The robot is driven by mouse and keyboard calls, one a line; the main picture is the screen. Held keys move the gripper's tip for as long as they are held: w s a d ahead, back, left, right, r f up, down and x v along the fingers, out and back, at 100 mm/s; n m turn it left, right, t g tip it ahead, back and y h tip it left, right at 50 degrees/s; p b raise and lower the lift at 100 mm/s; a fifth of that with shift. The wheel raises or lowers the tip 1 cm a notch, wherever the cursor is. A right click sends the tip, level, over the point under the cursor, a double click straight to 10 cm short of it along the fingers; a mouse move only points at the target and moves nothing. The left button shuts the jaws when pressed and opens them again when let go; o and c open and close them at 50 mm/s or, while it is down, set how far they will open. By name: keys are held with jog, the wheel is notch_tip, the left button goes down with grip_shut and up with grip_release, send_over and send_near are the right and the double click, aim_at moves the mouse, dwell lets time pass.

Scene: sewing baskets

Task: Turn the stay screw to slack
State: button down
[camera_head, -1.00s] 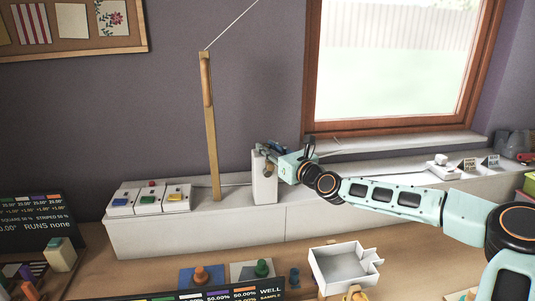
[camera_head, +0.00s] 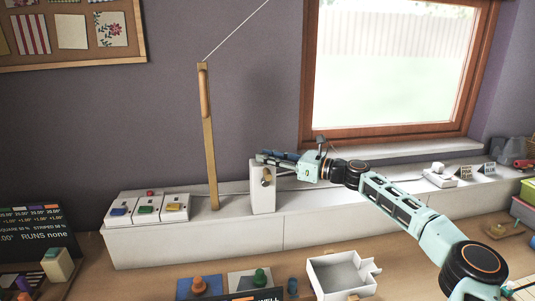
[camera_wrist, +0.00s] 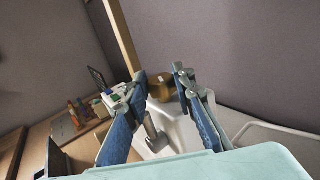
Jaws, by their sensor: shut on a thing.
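The stay post is a white upright block (camera_head: 263,198) on the white ledge, with a brass fitting (camera_head: 266,177) on its front. My gripper (camera_head: 265,158) lies level across the block's top, coming from the right. In the wrist view its two blue-padded fingers (camera_wrist: 163,78) stand apart, with a brass knob (camera_wrist: 188,88), which I take as the stay screw, by the right fingertip. A grey metal pin (camera_wrist: 153,130) shows between the fingers. The fingers hide part of the knob, so the contact itself is not clear.
A tall wooden arm (camera_head: 210,150) with a cord at its top stands left of the block. Farther left are small switch boxes (camera_head: 147,208). A white open tray (camera_head: 342,273) lies on the bench below. The window sill (camera_head: 400,155) is behind my arm.

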jog(key=shift+w+n+g+y+p, duration=0.15)
jog(key=shift+n+g+y+p, duration=0.45)
jog(key=shift+n+g+p, duration=0.85)
jog(key=c, duration=1.6)
grip_release()
jog(key=shift+m+g, duration=0.25)
jog(key=shift+g, duration=0.1)
jog(key=shift+d, duration=0.15)
jog(key=v, duration=1.1)
jog(key=shift+d, duration=0.4)
